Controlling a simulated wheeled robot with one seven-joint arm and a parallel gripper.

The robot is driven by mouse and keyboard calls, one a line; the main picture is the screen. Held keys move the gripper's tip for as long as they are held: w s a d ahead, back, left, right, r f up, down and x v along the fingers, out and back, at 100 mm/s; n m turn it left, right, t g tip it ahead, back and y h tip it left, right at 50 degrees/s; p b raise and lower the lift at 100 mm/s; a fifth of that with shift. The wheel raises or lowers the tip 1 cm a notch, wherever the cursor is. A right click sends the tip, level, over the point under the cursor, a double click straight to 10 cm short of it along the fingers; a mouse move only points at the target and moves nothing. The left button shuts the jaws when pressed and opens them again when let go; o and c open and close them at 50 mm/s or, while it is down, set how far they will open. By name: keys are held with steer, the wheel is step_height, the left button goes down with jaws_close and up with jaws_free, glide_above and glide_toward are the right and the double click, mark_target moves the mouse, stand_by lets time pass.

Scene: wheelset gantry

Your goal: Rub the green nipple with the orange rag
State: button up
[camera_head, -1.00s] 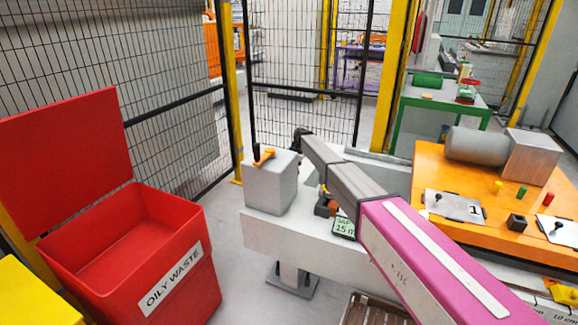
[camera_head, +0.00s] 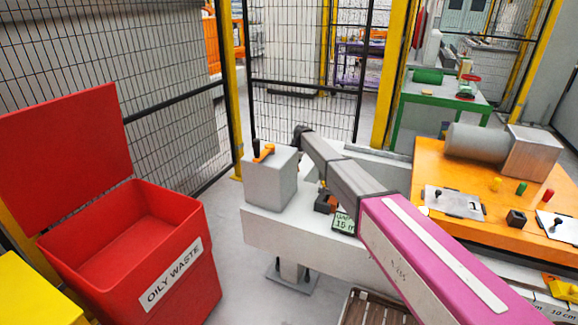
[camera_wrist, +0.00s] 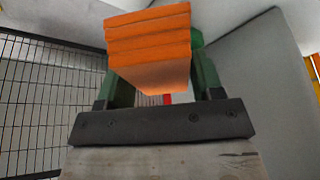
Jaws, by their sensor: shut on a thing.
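The orange rag (camera_wrist: 150,45) is a folded, layered block in the wrist view. My gripper (camera_wrist: 155,92), with dark green fingers and a black bar, is shut on it. A small green peg (camera_head: 521,189) stands on the orange bench, between yellow and red ones.
The grey block (camera_head: 271,178) has an orange-and-black fitting on top and stands on a pale beam (camera_head: 298,237). A red oily waste bin (camera_head: 190,225) is open at left. Wire fence (camera_head: 300,60) runs behind. The orange bench (camera_head: 430,165) carries a grey motor-like cylinder (camera_head: 475,144).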

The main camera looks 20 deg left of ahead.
steer(key=shift+f, duration=0.65)
